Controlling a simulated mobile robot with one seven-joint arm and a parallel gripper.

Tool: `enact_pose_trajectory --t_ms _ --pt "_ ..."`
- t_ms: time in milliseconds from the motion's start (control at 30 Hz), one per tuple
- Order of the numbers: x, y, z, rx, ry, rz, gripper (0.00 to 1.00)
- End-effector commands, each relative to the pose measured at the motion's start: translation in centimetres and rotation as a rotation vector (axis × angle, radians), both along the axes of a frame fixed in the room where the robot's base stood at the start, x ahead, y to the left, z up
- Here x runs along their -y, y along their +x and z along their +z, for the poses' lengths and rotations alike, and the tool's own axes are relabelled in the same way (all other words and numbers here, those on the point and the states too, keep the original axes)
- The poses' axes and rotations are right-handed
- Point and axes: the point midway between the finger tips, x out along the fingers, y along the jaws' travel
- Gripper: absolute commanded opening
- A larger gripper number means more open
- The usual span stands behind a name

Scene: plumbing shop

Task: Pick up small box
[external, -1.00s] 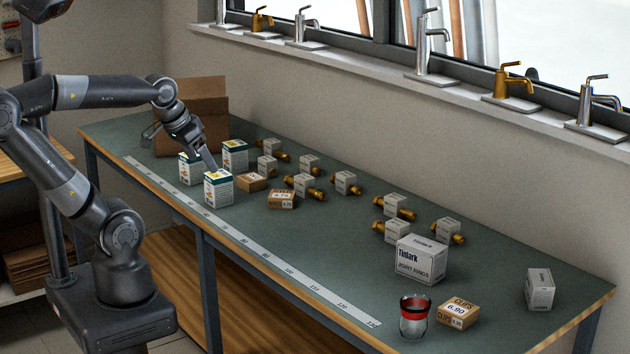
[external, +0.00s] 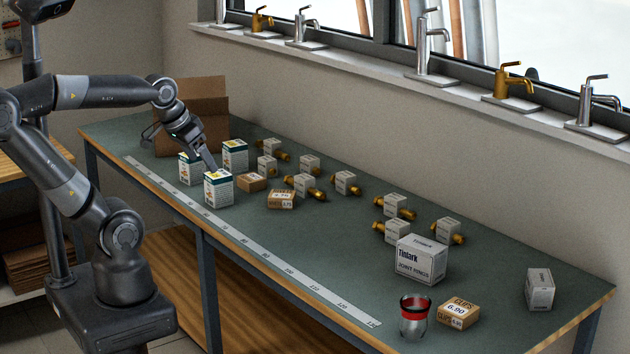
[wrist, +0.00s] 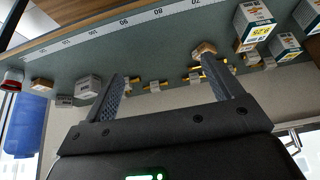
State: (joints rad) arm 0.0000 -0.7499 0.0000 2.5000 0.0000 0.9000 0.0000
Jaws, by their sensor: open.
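Several small boxes stand on the green workbench (external: 330,250); I cannot tell which one the task means. There are white-and-green cartons (external: 219,188), low brown boxes (external: 252,182) and small grey-white boxes (external: 345,182) beside brass fittings. My gripper (external: 209,160) is above the left part of the bench, just over and behind the front carton. In the wrist view, my gripper (wrist: 164,88) is open, with nothing between its fingers. That view also shows a carton (wrist: 255,22) at the upper right and a brown box (wrist: 204,48) beyond the right finger.
A large open cardboard box (external: 206,105) stands at the bench's far left end. A Tintark joint rings box (external: 421,261), a red-banded glass (external: 415,318), a clips box (external: 458,312) and a grey-white box (external: 540,290) are at the right. The bench middle front is clear.

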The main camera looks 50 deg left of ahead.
Motion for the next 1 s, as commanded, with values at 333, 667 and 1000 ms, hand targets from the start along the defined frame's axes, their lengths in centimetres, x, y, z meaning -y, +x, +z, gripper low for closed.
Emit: enact_pose_trajectory --t_ms 333,667,1000 --pt "0.5 0.9 0.5 -0.005 0.01 -0.027 0.84" --pt "6.5 9.4 3.8 -0.04 0.087 -0.292 0.84" --pt "17.1 18.5 4.2 -0.067 0.143 -0.617 0.84"
